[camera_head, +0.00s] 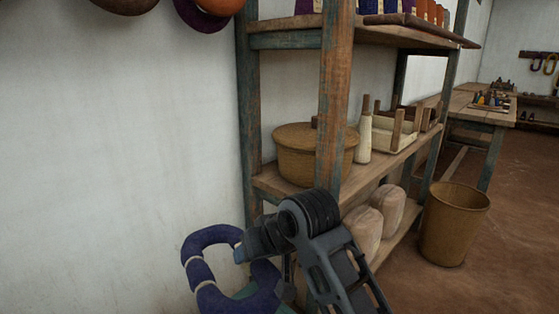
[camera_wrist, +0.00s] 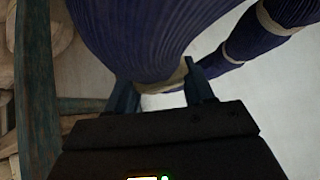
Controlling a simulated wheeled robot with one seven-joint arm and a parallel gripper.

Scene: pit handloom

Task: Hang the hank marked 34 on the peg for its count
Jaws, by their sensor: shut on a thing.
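A dark blue-purple hank (camera_head: 207,238) with pale bands hangs as a loop from my gripper, low in the head view and in front of the white wall. In the wrist view my gripper (camera_wrist: 160,90) is shut on the hank (camera_wrist: 150,35), its two fingers on either side of the yarn near a pale band. No mark 34 can be read. At the far right, a dark peg rail (camera_head: 540,55) on the back wall carries small looped hanks; any count labels there are too small to read. My fingertips are hidden in the head view.
A wooden shelf unit (camera_head: 335,110) stands close at the right of the hank, with a round basket (camera_head: 293,160) on its middle board. A tall bin (camera_head: 455,225) stands on the floor. Rounded things, one purple (camera_head: 200,14), hang at top left. The left wall below them is bare.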

